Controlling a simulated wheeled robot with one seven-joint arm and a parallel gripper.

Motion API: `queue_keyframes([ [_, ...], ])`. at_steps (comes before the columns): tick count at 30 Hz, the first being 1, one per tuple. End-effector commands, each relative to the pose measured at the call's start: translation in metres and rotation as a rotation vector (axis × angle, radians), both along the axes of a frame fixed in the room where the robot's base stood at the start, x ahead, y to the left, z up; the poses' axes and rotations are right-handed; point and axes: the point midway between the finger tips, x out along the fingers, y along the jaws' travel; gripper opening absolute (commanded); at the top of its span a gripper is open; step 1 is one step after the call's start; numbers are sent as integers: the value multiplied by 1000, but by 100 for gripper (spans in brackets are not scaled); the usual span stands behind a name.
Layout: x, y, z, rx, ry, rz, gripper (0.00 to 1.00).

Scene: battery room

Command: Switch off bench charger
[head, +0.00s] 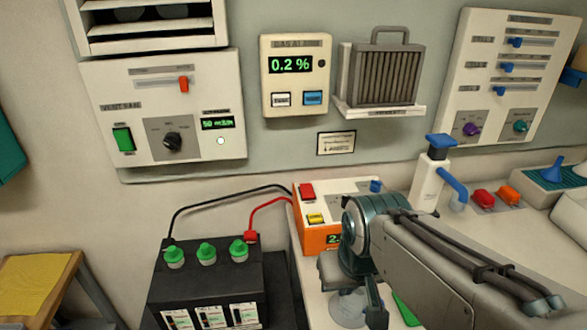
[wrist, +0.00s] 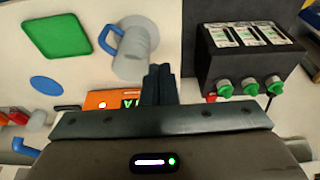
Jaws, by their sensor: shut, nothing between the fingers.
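The bench charger (head: 318,216) is an orange and white box on the bench in the head view. Its top carries a red rocker (head: 306,191), a yellow button (head: 317,218) and a blue knob (head: 376,186). My arm covers its right front and part of its green-digit display (head: 333,239). In the wrist view, a strip of the charger (wrist: 100,99) with green digits shows behind my gripper (wrist: 160,68). The gripper's dark fingers are together and empty, in front of the charger in that view. I cannot tell whether they touch anything.
A black battery (head: 207,283) with green caps stands left of the charger, joined by black and red cables. A white pump bottle (head: 428,185) stands behind my arm. A pale jug (wrist: 135,55) and green mat (wrist: 55,36) lie near the fingers. Wall panels line the back.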

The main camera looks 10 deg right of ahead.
Motion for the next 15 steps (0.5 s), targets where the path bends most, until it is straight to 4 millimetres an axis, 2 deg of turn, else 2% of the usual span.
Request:
queue_keyframes([
  [4, 4, 0, 3, -2, -1, -1, 0],
  [8, 28, 0, 16, -11, -4, -1, 0],
  [11, 61, 0, 34, -23, -11, 1, 0],
  [15, 120, 2, 59, -37, -22, 6, 0],
])
